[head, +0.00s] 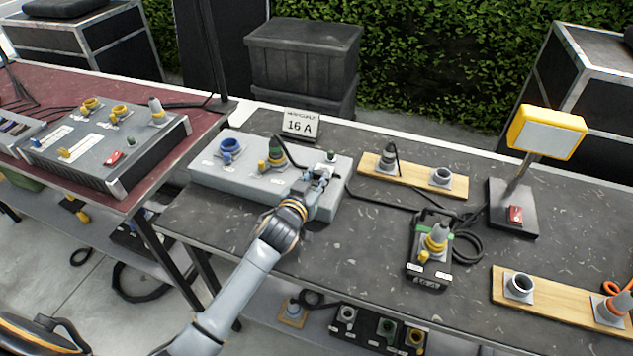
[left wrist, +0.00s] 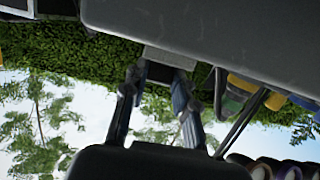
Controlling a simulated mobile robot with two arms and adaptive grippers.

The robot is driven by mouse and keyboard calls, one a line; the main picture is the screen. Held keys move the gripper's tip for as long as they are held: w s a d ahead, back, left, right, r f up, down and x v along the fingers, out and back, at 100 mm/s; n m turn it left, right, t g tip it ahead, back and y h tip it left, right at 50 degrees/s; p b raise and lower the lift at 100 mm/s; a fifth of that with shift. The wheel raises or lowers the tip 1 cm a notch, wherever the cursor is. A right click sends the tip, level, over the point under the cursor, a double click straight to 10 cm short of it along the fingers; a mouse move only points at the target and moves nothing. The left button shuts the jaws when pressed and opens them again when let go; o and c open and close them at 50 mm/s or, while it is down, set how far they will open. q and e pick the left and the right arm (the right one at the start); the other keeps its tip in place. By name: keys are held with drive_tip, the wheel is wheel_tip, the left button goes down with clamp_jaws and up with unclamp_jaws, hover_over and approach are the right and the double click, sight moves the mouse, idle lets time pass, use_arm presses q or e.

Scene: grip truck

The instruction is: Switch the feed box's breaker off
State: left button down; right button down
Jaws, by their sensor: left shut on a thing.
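The feed box (head: 225,178) is a long, light grey box on the dark table. It carries a blue socket (head: 230,148) and a yellow socket with a grey-green plug (head: 277,152) in it. My left gripper (head: 318,177) is at the box's right end, its fingers shut on a small part there. The fingers cover the breaker, so its lever position cannot be told. A small dark green lamp (head: 331,157) shows just beyond the fingers. In the left wrist view, the left gripper (left wrist: 158,95) is below the grey box (left wrist: 215,35), with the held part unclear. My right gripper is not in view.
A "16 A" sign (head: 300,124) stands behind the box. Cables run right to a wooden socket board (head: 415,187), a small black box (head: 428,270) and a yellow lamp (head: 546,132). Another console (head: 75,150) stands on the left table. Bare tabletop lies in front of the feed box.

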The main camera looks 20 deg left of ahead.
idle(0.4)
use_arm(q)
drive_tip(key=c, duration=1)
unclamp_jaws()
drive_tip(key=shift+c, duration=0.2)
drive_tip(key=s+r, duration=0.2)
drive_tip(key=s, duration=0.9)
drive_tip(key=shift+s+a, duration=0.2)
drive_tip(key=shift+s, duration=0.2)
drive_tip(key=shift+r, duration=0.1)
